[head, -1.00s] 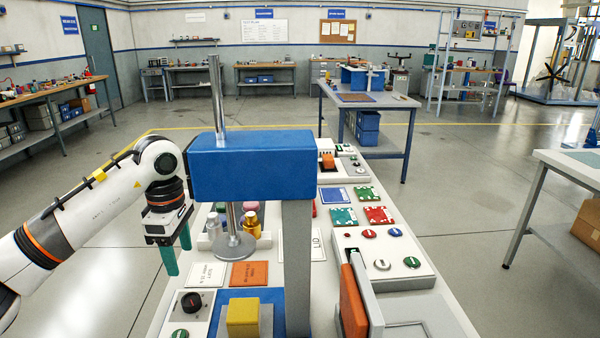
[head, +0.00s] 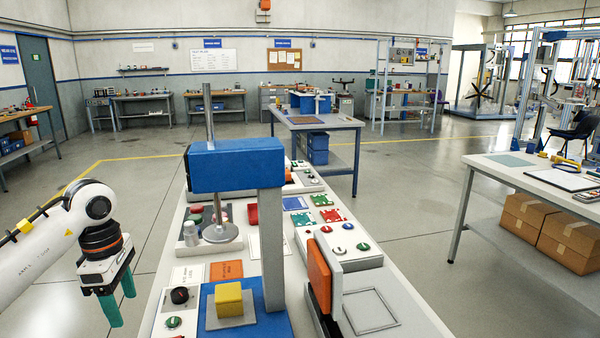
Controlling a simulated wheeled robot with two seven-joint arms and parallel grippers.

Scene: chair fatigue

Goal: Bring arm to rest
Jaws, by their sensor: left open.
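My left arm comes in from the left in the head view. Its gripper (head: 117,305) has green fingers pointing down, apart and empty. It hangs over the floor, left of the white workbench (head: 411,325), touching nothing. My right gripper is out of view. On the bench stands a press with a blue head (head: 235,165), a grey column and a round metal foot (head: 220,233). A yellow block (head: 229,299) sits on a grey plate on the press's blue base.
An orange pad (head: 319,276) stands upright against a grey plate on the bench. Control boxes with buttons (head: 343,248) and coloured cards lie behind it. A second table (head: 540,180) stands at right over cardboard boxes (head: 549,225). Floor left of the bench is clear.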

